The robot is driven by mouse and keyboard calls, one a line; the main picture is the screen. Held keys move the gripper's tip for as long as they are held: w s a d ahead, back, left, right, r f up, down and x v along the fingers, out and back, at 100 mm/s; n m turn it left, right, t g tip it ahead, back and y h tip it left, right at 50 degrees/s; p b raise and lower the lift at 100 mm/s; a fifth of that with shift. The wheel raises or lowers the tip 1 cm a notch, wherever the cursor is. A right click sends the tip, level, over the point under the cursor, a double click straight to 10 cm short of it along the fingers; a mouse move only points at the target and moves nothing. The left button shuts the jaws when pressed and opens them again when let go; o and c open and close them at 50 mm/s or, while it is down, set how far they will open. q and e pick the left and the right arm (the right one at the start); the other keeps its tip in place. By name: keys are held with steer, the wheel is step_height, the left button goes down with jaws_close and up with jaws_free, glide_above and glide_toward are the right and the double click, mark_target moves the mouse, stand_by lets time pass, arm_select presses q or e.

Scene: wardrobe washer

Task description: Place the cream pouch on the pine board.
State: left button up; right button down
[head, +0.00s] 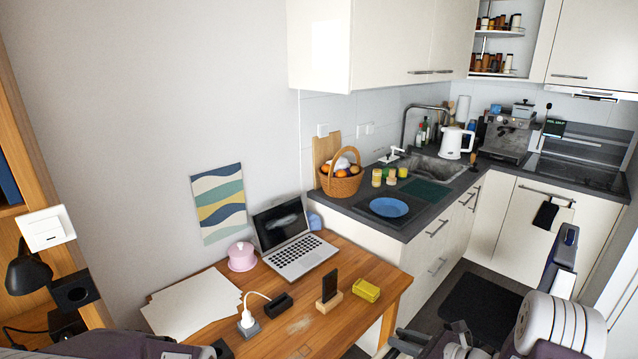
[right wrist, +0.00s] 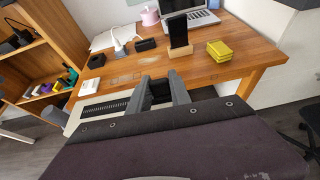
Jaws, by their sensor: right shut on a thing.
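In the head view the same dark gripper (head: 457,340) is low at the right of the desk. No flat pine board is clear to me. A pale wooden board (head: 325,148) leans on the wall behind the fruit basket, and I cannot tell if it is the one. My left gripper is not in view.
The wooden desk (head: 335,320) holds cream sheets (head: 195,303), a laptop (head: 291,243), a pink pot (head: 241,256), a phone on a stand (head: 330,288) and a yellow block (head: 366,290). The dark counter holds a fruit basket (head: 341,183) and a blue plate (head: 389,207).

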steer(key=shift+s+d, duration=0.3)
steer(key=shift+d, duration=0.25)
steer(key=shift+s+d, duration=0.25)
steer(key=shift+d, duration=0.25)
steer(key=s+a+f+n+g+y, duration=0.1)
steer(key=s+a, duration=0.3)
steer(key=s, duration=0.7)
steer(key=shift+a+f+n+g+y, duration=0.35)
steer(key=shift+f+n+g, duration=0.2)
steer(key=shift+f, duration=0.35)
steer(key=shift+s, duration=0.15)
steer(key=shift+m+t, duration=0.25)
